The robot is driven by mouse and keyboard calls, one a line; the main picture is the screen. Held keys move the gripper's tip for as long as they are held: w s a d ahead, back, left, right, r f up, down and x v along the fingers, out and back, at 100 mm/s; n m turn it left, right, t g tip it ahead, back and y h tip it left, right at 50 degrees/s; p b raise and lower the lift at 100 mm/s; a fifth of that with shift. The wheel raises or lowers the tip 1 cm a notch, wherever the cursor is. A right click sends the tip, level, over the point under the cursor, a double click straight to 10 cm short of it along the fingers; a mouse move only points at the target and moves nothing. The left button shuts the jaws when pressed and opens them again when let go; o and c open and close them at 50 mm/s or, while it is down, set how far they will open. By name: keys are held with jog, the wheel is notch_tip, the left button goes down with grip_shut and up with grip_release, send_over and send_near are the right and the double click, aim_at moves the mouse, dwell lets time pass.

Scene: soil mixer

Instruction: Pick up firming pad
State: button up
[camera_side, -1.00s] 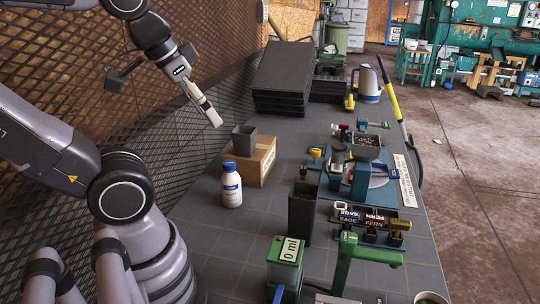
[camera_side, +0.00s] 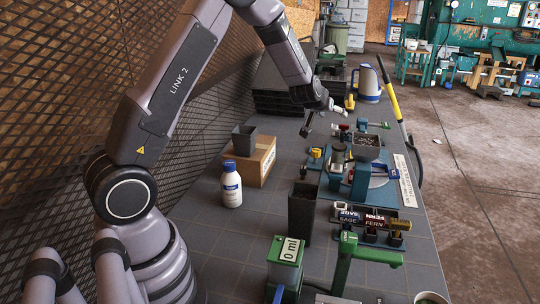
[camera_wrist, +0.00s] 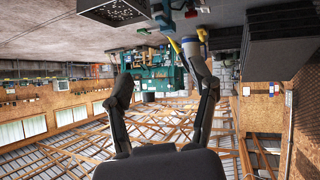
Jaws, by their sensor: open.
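My gripper (camera_side: 338,109) is held above the bench beyond the mixer, near a small red-and-white piece (camera_side: 338,127). In the wrist view its two fingers (camera_wrist: 168,82) are spread apart with nothing between them. I cannot tell for sure which object is the firming pad. A small yellow-topped piece (camera_side: 315,153) stands left of the blue mixer stand, and a grey cylinder (camera_side: 338,157) stands beside it. A soil-filled hopper (camera_side: 366,141) sits on the stand; a soil-filled metal box also shows in the wrist view (camera_wrist: 115,10).
Dark stacked trays (camera_side: 275,103) and a grey-blue jug (camera_side: 369,85) stand at the back. A cardboard box (camera_side: 262,163) carries a grey pot (camera_side: 243,140). A white bottle (camera_side: 232,188), a tall dark pot (camera_side: 302,215) and a green dispenser (camera_side: 286,262) stand nearer.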

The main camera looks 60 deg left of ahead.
jog(key=w+a+f+n+y, duration=0.1)
jog(key=a+f+n+y, duration=0.15)
jog(key=a+f, duration=0.55)
jog(key=g+y, duration=0.2)
jog(key=y, duration=0.1)
send_over(303, 169)
notch_tip(303, 169, down, 10)
jog(key=shift+n, duration=0.25)
notch_tip(303, 169, down, 6)
jog(key=shift+d+f, duration=0.1)
jog(key=shift+f, duration=0.05)
jog(key=shift+x, duration=1.1)
jog(key=shift+w+a, duration=0.25)
jog(key=shift+a, duration=0.05)
jog(key=shift+c, duration=0.2)
grip_shut()
